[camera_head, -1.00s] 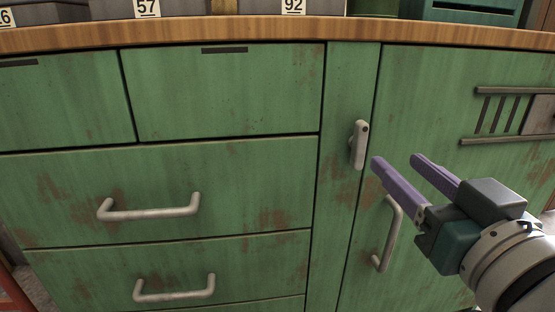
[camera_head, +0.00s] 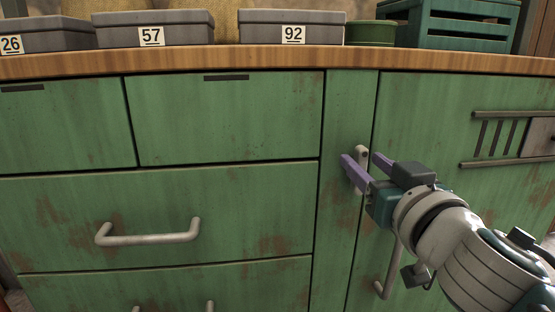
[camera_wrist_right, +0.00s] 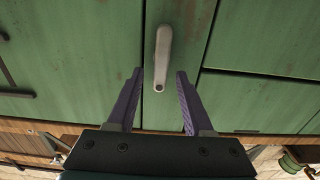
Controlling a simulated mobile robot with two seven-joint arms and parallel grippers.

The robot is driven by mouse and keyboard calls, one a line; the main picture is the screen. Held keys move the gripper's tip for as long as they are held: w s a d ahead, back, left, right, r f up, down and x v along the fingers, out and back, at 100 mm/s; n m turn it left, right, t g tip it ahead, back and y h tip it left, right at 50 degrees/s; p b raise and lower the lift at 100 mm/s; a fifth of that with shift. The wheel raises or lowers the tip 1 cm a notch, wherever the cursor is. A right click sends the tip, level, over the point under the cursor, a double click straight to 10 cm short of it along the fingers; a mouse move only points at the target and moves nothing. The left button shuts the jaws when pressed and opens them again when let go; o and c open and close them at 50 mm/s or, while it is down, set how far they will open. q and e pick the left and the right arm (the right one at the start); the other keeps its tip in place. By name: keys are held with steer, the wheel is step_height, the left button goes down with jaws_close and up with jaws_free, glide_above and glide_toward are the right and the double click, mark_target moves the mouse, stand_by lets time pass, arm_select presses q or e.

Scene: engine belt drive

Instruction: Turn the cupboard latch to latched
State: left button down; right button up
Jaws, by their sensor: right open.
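The cupboard latch (camera_head: 361,153) is a pale grey lever on the narrow green post beside the cupboard door (camera_head: 430,100). It points straight down from its pivot, partly hidden by my fingers in the head view. In the upside-down wrist view the latch (camera_wrist_right: 164,50) stands upright in the picture, its pivot end toward my gripper. My right gripper (camera_head: 361,158) is open, with its purple fingers at the latch. In the wrist view the right gripper's tips (camera_wrist_right: 159,76) lie one on each side of the latch, with gaps visible. My left gripper is out of view.
A grey door handle (camera_head: 387,275) stands below, partly behind my right arm. Drawers with a grey handle (camera_head: 148,236) fill the left. A wooden worktop (camera_head: 200,64) above carries numbered grey boxes (camera_head: 291,27) and a green crate (camera_head: 465,28). A slatted rail fixture (camera_head: 510,137) is on the door.

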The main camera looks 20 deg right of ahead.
steer(key=shift+c, duration=0.3)
jaws_close()
steer(key=shift+n, duration=0.3)
steer(key=n, duration=0.3)
steer(key=shift+a+n, duration=0.35)
steer(key=shift+n, duration=0.05)
steer(key=shift+w+a+f+n+b, duration=0.1)
steer(key=shift+a+f+n+b, duration=0.2)
steer(key=shift+n, duration=1.95)
steer(key=shift+w+a+f+n+b, duration=0.15)
steer(key=shift+f+n+b, duration=0.2)
steer(key=shift+n, duration=1.95)
steer(key=shift+s+a+f+n+b, duration=0.1)
steer(key=shift+a+f+n+b, duration=0.2)
steer(key=shift+n, duration=1.95)
steer(key=shift+d, duration=0.1)
